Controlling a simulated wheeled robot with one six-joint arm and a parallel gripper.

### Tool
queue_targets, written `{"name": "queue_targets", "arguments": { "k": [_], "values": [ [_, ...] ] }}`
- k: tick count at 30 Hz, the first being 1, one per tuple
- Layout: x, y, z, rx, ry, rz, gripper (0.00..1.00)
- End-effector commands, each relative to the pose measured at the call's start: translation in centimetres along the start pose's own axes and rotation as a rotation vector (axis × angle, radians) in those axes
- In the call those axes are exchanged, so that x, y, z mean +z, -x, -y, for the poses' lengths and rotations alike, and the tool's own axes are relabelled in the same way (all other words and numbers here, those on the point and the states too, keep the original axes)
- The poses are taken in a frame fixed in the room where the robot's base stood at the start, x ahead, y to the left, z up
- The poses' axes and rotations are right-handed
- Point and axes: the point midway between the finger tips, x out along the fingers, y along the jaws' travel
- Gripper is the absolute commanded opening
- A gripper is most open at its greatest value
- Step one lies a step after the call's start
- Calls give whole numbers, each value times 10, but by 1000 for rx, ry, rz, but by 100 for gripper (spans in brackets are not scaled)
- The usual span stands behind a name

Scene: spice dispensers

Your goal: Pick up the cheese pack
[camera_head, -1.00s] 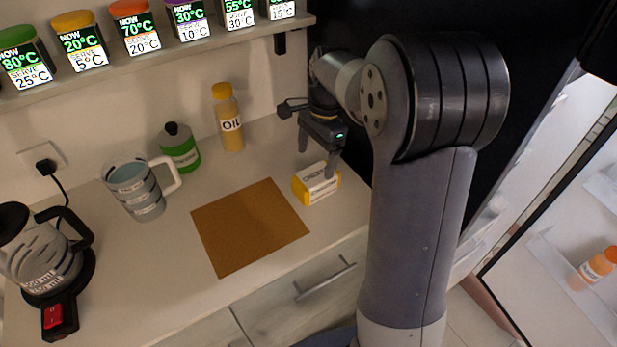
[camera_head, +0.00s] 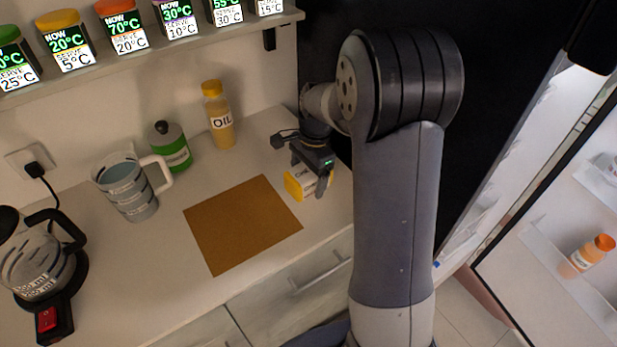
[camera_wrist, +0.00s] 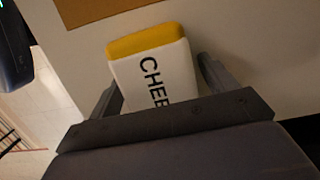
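The cheese pack (camera_head: 298,182) is a white block with a yellow end, on the counter right of the brown mat. In the wrist view the pack (camera_wrist: 152,68) shows its yellow end and the letters "CHEE"; its near part is hidden behind my gripper's body. My gripper (camera_head: 310,184) is low over the pack, pointing down, and hides part of it in the head view. In the wrist view my gripper (camera_wrist: 162,85) has its fingers apart, one on each side of the pack. A small gap shows by the right finger; contact on the left is unclear.
The brown mat (camera_head: 240,225) lies flat left of the pack. An oil bottle (camera_head: 218,115), a green-banded jar (camera_head: 171,147), a measuring jug (camera_head: 130,188) and a kettle (camera_head: 40,265) stand farther left. An open fridge (camera_head: 560,230) is at the right.

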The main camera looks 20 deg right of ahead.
Motion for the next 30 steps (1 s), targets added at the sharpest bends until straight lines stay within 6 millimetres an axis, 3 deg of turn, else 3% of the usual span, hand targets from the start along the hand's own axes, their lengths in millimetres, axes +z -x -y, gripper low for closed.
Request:
{"name": "queue_targets", "arguments": {
  "k": [18, 26, 30],
  "values": [
    [0, 0, 0, 0, 0, 0, 29],
    [0, 4, 1, -2, 0, -1, 29],
    [3, 22, 1, -5, 0, -2, 29]
  ]
}}
